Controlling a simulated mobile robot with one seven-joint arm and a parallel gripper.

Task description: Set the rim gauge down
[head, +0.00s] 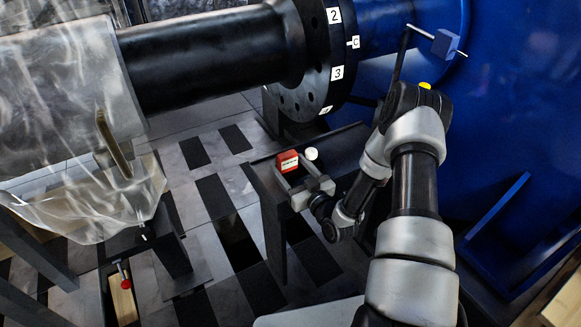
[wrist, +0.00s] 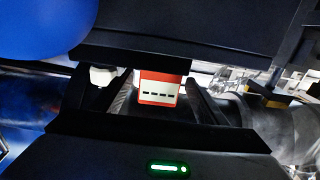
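The rim gauge appears to be the small red box (head: 288,160) with a white face, low over or on the dark bench top in the head view. It also shows in the wrist view (wrist: 158,88) with dashes on its white display. My gripper (head: 291,165) reaches in from the front right, its fingers on either side of the box.
A white round piece (head: 311,153) stands close beside the gauge on the dark bench (head: 262,180). A black numbered flange (head: 330,60) and the blue motor housing (head: 520,110) rise behind. A grey-blue block on a rod (head: 445,43) is by the shaft. Clear plastic sheeting (head: 60,110) hangs left.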

